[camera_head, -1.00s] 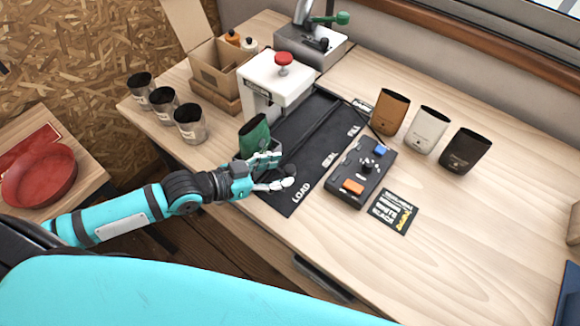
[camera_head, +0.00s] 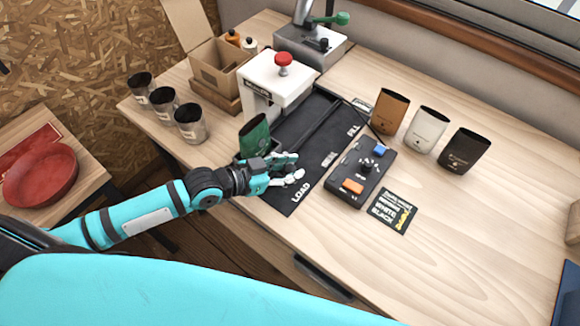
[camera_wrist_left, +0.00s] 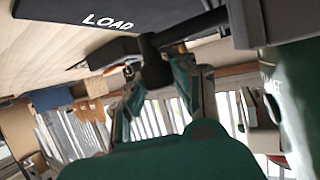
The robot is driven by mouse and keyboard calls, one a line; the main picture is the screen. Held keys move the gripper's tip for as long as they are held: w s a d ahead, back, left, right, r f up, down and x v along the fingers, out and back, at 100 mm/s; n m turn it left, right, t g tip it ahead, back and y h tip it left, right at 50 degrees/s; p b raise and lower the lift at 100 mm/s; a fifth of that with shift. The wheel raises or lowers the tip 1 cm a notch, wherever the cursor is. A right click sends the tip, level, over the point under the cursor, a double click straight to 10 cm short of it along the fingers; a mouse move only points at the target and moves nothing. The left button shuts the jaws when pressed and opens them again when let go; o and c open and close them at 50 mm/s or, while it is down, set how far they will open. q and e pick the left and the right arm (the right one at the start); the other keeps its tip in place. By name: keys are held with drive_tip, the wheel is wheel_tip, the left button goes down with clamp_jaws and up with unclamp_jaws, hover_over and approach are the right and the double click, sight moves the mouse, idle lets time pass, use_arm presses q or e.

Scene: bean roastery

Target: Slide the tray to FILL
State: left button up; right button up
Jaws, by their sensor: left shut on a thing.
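A green bag (camera_head: 255,138) stands upright in a small dark tray (camera_head: 240,158) at the left edge of the black track mat (camera_head: 318,125). The mat's labels run from LOAD at the near end through SEAL to FILL (camera_head: 354,130) at the far end. The bag and tray are beside the LOAD and SEAL part. My left gripper (camera_head: 285,169) is just on the near side of the tray. In the left wrist view its fingers are closed on a dark knob (camera_wrist_left: 155,68) on a black bar. My right gripper is not in view.
A white press with a red knob (camera_head: 283,60) stands over the track behind the bag. A control box (camera_head: 360,172) with blue and orange buttons lies right of the mat. Several metal cups and three bags (camera_head: 430,128) stand on the table.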

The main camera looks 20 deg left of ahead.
use_arm(q)
clamp_jaws()
drive_tip(key=shift+w+d, duration=0.15)
drive_tip(key=shift+w, duration=0.3)
drive_tip(key=w+d+b, duration=0.1)
drive_tip(key=w, duration=0.2)
drive_tip(key=w+d+b, duration=0.1)
drive_tip(key=w+b, duration=0.1)
drive_tip(key=w, duration=0.2)
drive_tip(key=w+d+b, duration=0.1)
drive_tip(key=w, duration=0.2)
drive_tip(key=shift+w+d+f+b, duration=0.15)
drive_tip(key=shift+w+d+b, duration=0.05)
drive_tip(key=shift+d+b, duration=0.2)
drive_tip(key=shift+w+d, duration=0.2)
drive_tip(key=shift+w, duration=0.35)
drive_tip(key=o, duration=1)
unclamp_jaws()
